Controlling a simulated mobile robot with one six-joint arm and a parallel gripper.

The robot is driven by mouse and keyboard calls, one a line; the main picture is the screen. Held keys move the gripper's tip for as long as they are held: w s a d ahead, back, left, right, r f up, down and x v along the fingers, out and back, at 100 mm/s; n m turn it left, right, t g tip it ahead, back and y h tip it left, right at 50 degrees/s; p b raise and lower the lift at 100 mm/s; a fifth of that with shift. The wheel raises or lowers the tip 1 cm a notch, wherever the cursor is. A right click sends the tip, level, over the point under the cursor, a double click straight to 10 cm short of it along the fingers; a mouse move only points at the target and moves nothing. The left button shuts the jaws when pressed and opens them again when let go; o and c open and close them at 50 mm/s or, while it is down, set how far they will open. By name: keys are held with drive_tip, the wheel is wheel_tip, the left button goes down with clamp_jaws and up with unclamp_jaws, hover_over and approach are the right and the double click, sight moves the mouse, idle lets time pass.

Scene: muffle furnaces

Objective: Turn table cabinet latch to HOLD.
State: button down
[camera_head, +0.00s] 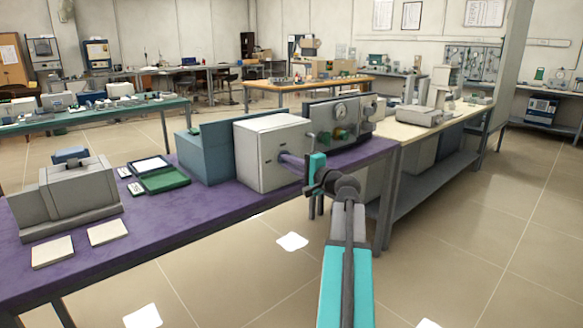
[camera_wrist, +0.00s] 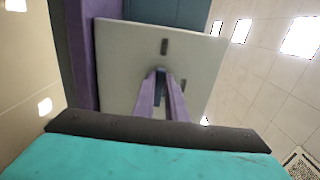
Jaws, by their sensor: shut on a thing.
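The table cabinet (camera_head: 262,150) is a pale grey box standing on the purple table. My gripper (camera_head: 283,157) reaches its front face from the right in the head view. In the wrist view the cabinet's pale front panel (camera_wrist: 125,60) fills the middle, and my gripper (camera_wrist: 161,76) has its two long purple fingers converging on a small dark latch (camera_wrist: 161,74) on that panel. The fingers are shut on the latch and hide most of it, so its exact angle and any HOLD marking cannot be read. A second small dark fitting (camera_wrist: 164,46) shows on the panel, apart from the fingers.
A blue-grey box (camera_head: 205,153) stands beside the cabinet on the purple table (camera_head: 150,225). A panel with a gauge (camera_head: 340,112) stands behind it to the right. A green tray (camera_head: 165,181) and a grey device (camera_head: 75,195) are at the left. The floor in front is clear.

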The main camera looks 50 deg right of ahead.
idle(0.4)
drive_tip(key=c, duration=1.8)
unclamp_jaws()
drive_tip(key=shift+s, duration=0.1)
drive_tip(key=s+a+p, duration=0.1)
drive_tip(key=s, duration=1.2)
drive_tip(key=shift+s+p, duration=0.3)
drive_tip(key=shift+p, duration=0.05)
